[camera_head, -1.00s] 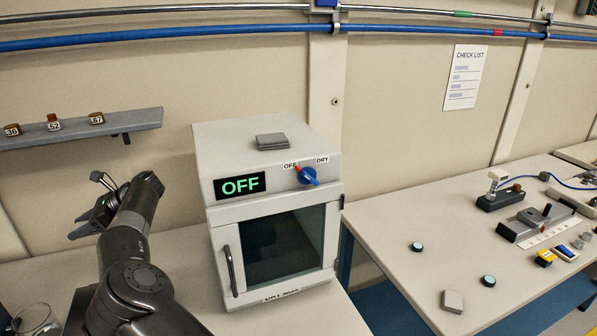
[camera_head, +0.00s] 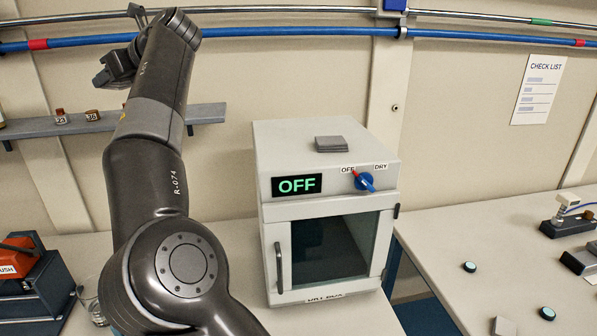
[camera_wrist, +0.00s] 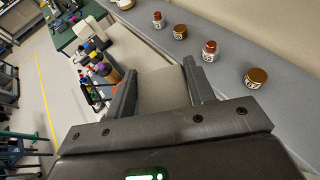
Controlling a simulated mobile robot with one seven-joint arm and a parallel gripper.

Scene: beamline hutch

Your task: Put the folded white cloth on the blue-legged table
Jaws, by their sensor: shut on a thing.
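My gripper (camera_head: 114,72) is raised in front of the wall at the upper left of the head view, near the shelf's height. In the wrist view my gripper (camera_wrist: 161,72) is shut on a pale, flat piece that looks like the folded white cloth (camera_wrist: 162,92). Its near part is hidden by the gripper body, and I cannot make it out in the head view. The blue-legged table (camera_head: 450,250) is at the right of the head view, right of the oven and away from my gripper. Part of a blue leg shows below its edge.
A grey shelf (camera_head: 208,113) with small labelled vials is close to my gripper.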

